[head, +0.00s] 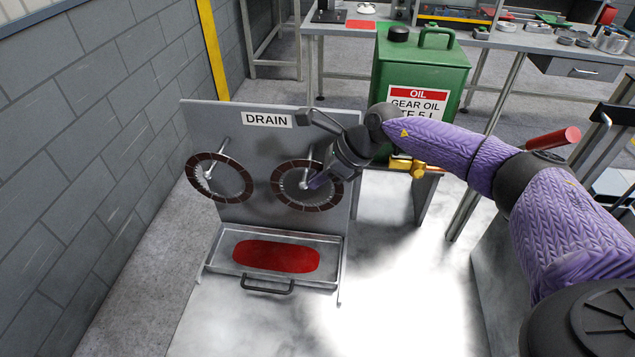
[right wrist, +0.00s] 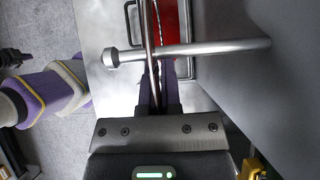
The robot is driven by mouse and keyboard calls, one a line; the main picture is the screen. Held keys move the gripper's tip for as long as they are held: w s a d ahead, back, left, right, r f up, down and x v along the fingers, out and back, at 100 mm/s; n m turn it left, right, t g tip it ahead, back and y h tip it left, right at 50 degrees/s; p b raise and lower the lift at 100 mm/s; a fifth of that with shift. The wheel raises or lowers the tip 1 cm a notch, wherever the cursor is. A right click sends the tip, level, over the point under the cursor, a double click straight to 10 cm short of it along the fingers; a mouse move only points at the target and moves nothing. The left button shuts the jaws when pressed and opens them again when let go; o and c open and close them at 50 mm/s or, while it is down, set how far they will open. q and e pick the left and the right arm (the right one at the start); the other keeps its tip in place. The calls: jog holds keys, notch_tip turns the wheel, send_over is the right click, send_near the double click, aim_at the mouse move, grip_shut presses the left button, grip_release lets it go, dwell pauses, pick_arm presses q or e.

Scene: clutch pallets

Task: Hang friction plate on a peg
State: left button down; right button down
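A dark-rimmed friction plate (head: 335,199) is around the right peg (head: 310,157) of the grey drain board (head: 235,125). In the right wrist view, the peg (right wrist: 215,48) with its knobbed end crosses the plate (right wrist: 157,50), seen nearly edge-on. My right gripper (head: 322,180) is at the plate's right side, its fingers (right wrist: 162,92) close together with the plate's edge between them. Whether the plate's weight rests on the peg cannot be told. Another friction plate (head: 190,171) hangs on the left peg (head: 220,150). My left gripper is out of view.
A tray (head: 325,254) with a red pool and a front handle lies below the pegs. A green gear oil can (head: 425,72) with a brass tap (head: 408,166) stands right behind the board. A brick wall (head: 90,130) is at the left. The pale surface in front is clear.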

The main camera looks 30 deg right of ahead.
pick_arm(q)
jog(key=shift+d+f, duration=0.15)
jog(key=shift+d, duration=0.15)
pick_arm(e)
jog(key=shift+f, duration=0.1)
jog(key=c, duration=0.7)
grip_release()
jog(key=shift+c, duration=0.2)
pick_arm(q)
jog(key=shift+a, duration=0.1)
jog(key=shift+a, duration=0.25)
pick_arm(e)
jog(key=shift+p+v, duration=0.7)
jog(key=shift+v, duration=0.25)
jog(key=shift+p+v, duration=0.85)
jog(key=shift+v, duration=0.55)
jog(key=shift+p+v, duration=0.55)
jog(key=shift+v, duration=0.6)
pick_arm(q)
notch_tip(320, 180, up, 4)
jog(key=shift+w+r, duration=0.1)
